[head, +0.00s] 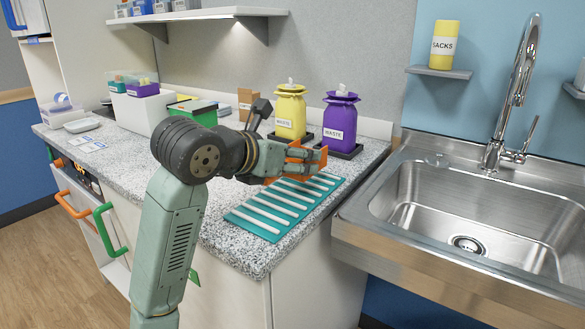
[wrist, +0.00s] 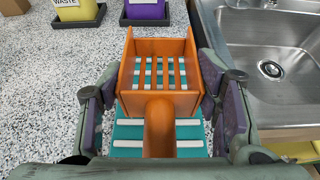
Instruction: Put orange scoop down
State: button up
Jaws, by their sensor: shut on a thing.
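The orange scoop (wrist: 158,101) is a box-like scoop with slots in its floor and a rounded handle pointing toward my wrist. My gripper (wrist: 160,112) is shut on the scoop, with a finger on each side of it. In the head view my gripper (head: 306,158) holds the orange scoop (head: 297,150) over the teal mat with white ribs (head: 268,228). The mat shows through the scoop's slots in the wrist view. I cannot tell whether the scoop touches the mat.
A yellow waste bag (head: 290,113) and a purple waste bag (head: 339,120) stand on dark trays behind the mat. A steel sink (head: 480,215) lies to the right. A white bin (head: 140,112) and a green box (head: 192,112) stand farther left. Speckled counter left of the mat is clear.

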aim_at(293, 191)
jog(key=shift+w+f, duration=0.1)
jog(key=shift+w, duration=0.1)
jog(key=shift+f, duration=1.65)
jog(key=shift+f, duration=0.2)
jog(key=o, duration=1.3)
jog(key=shift+r, duration=0.1)
jog(key=shift+s+r+p, duration=0.1)
jog(key=shift+r+p, duration=0.15)
jog(key=shift+p, duration=0.1)
jog(key=b+v, duration=0.2)
jog(key=v, duration=0.9)
jog(key=shift+s+a, duration=0.3)
jog(key=shift+s, duration=0.05)
